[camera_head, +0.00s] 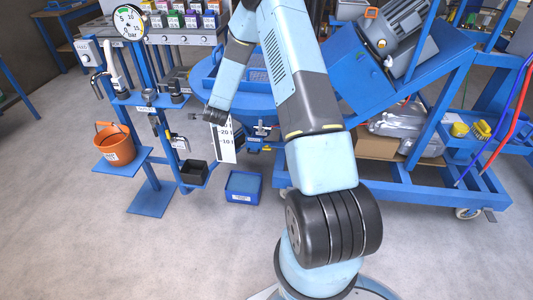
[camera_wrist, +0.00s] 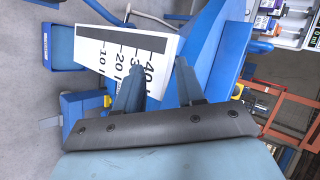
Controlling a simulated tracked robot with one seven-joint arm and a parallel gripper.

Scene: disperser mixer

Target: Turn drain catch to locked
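My gripper (camera_wrist: 158,64) shows in the wrist view with its two dark fingers apart and nothing held between them. In the head view the dark end of my arm (camera_head: 214,114) is low at the front of the blue round vessel, above the white scale plate. I cannot identify the drain catch for certain. A small blue fitting with a yellow part (camera_head: 262,131) sits under the vessel, right of the scale plate, apart from my gripper. A blue block with a yellow piece (camera_wrist: 84,103) shows left of the fingers in the wrist view. The catch's position cannot be read.
The white scale plate (camera_head: 226,142) stands close to the fingers and fills much of the wrist view (camera_wrist: 118,50). A blue bin (camera_head: 243,187) is on the floor below. An orange bucket (camera_head: 114,144) and a black open box (camera_head: 193,172) are to the left.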

